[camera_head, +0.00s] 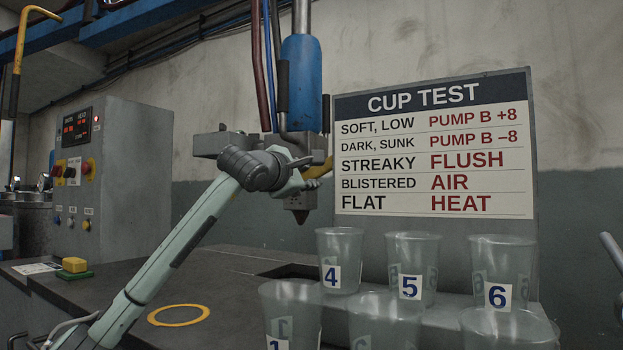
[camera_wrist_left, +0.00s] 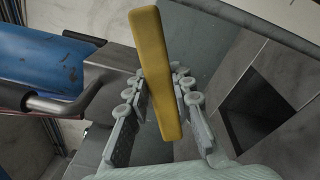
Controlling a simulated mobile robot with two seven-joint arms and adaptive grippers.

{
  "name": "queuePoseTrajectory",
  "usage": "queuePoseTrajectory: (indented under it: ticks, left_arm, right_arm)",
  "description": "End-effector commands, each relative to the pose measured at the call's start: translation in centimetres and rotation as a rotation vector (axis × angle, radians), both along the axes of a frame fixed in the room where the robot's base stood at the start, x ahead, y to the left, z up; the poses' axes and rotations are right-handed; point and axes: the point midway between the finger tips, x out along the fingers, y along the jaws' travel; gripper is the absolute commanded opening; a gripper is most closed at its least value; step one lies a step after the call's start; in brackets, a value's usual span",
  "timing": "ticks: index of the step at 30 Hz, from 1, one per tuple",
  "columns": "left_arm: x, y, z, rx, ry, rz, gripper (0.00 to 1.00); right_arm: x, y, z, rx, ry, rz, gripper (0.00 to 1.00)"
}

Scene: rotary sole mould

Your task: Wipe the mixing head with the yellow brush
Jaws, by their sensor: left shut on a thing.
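The mixing head (camera_head: 302,85) hangs from above at the middle of the head view, a blue cylinder over a grey block with a dark pointed nozzle. In the left wrist view, its blue body (camera_wrist_left: 42,62) fills the left side. My left gripper (camera_head: 308,177) is in front of the head's lower part and hides some of it. It is shut on the yellow brush (camera_wrist_left: 152,65), whose yellow handle stands between the fingers in the left wrist view. In the head view only a short yellow piece (camera_head: 320,169) shows; bristles cannot be made out. My right gripper is not in view.
Several clear numbered cups (camera_head: 341,250) stand at the front right, below the nozzle's level. A cup test board (camera_head: 433,150) is behind them. A yellow ring (camera_head: 178,315) and a yellow block (camera_head: 75,265) on a green base lie at left, near the control cabinet (camera_head: 135,180).

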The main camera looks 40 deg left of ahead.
Motion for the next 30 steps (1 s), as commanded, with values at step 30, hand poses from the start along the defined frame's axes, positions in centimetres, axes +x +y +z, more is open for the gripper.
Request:
queuePoseTrajectory:
  ticks: [30]
  left_arm:
    - [-2.9,-0.6,-0.1,0.000,0.002,0.001,0.00]
  right_arm:
    - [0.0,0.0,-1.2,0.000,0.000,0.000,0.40]
